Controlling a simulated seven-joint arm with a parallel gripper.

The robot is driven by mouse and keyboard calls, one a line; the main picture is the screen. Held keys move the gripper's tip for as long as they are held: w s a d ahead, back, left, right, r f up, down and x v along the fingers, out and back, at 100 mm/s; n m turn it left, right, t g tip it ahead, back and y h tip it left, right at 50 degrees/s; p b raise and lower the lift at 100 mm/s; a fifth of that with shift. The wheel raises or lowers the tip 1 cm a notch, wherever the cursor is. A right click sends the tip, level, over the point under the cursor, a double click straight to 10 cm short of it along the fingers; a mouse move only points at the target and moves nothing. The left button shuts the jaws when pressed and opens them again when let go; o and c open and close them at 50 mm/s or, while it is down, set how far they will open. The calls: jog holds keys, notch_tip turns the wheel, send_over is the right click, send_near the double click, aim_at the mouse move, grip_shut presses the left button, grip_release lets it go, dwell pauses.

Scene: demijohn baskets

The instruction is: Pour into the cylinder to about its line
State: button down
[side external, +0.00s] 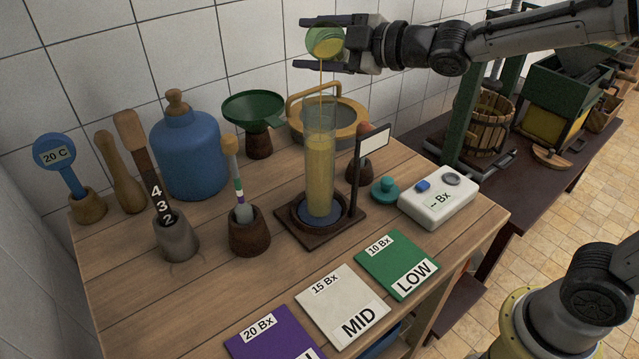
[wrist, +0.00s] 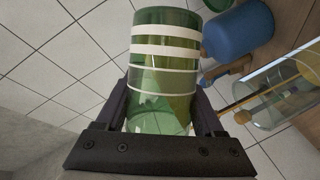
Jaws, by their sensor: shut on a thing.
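My gripper (side external: 304,43) is shut on a green glass jar (side external: 325,40), high above the table. The jar is tipped, and a thin yellow stream falls from it into the tall clear cylinder (side external: 320,150). Yellow liquid fills most of the cylinder, with a clear part near its rim. I cannot make out the cylinder's line. The cylinder stands upright in a dark square wooden base (side external: 352,222). In the wrist view the jar (wrist: 160,72) shows white bands and some yellow-green liquid inside, between my fingers. The cylinder (wrist: 285,88) lies at the right there.
A white label on a post (side external: 374,141) stands close right of the cylinder. A white meter (side external: 438,202) and teal knob (side external: 385,190) are further right. A hydrometer pot (side external: 249,235), blue demijohn (side external: 190,155) and green funnel (side external: 254,108) stand left. Colour cards (side external: 342,305) lie in front.

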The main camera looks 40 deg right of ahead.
jog(key=shift+a+f+n+t, duration=0.1)
jog(key=shift+f+n+t, duration=0.3)
jog(key=shift+n, duration=0.7)
dwell(5.0)
dwell(1.4)
jog(key=shift+r+m+g, duration=0.25)
jog(key=shift+m+g, duration=0.05)
jog(key=shift+m, duration=0.3)
